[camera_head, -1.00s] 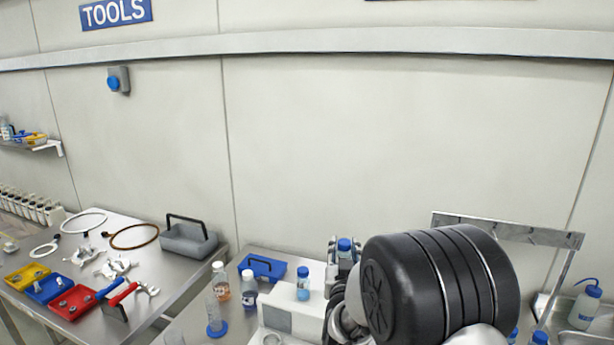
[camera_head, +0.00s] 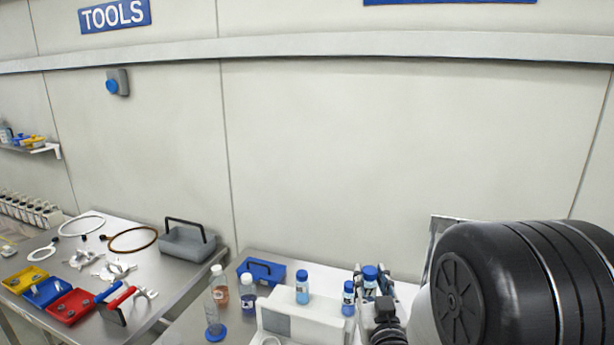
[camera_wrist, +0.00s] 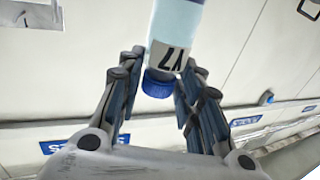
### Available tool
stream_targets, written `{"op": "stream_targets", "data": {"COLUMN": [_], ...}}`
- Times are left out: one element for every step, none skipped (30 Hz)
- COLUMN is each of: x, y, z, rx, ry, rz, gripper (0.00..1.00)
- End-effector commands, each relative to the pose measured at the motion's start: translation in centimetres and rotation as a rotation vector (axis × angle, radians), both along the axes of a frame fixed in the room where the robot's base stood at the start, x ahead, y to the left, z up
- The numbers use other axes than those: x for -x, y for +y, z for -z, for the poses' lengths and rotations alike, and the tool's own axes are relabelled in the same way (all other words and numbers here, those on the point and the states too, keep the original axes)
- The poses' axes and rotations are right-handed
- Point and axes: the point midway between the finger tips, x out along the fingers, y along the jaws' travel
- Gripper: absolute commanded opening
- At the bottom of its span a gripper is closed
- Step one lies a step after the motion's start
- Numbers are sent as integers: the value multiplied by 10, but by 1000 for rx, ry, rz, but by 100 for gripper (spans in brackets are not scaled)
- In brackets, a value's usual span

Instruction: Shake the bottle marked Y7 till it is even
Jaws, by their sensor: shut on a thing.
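The bottle marked Y7 (camera_wrist: 177,30) has a blue cap (camera_wrist: 158,83) and pale blue contents. In the wrist view its label reads Y7 and its cap end points toward my palm; its far end is cut off by the top edge. My gripper (camera_wrist: 156,75) is shut on it near the cap. In the head view my gripper (camera_head: 372,290) holds the bottle, cap up (camera_head: 370,272), above the bench at lower right. My arm hides part of the bench there. I cannot tell whether the contents are even.
Close left of my gripper stand a small blue-capped bottle (camera_head: 348,299) and another (camera_head: 302,287) by a white apparatus (camera_head: 310,318).

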Motion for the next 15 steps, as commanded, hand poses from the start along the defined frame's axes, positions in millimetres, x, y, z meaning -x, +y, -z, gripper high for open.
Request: {"op": "stream_targets", "data": {"x": [0,0,0,0,0,0,0,0,0,0,0,0,0,0,0], "y": [0,0,0,0,0,0,0,0,0,0,0,0,0,0,0], "z": [11,15,21,26,30,35,38,41,43,43,43,41,38,35,31], "rx": [0,0,0,0,0,0,0,0,0,0,0,0,0,0,0], "ry": [-1,0,0,0,0,-1,-1,-1,-1,-1,-1,-2,-2,-2,-2], "rz": [0,0,0,0,0,0,0,0,0,0,0,0,0,0,0], "gripper": [9,9,9,9,9,9,9,9,9,9,9,9,9,9,9]}}
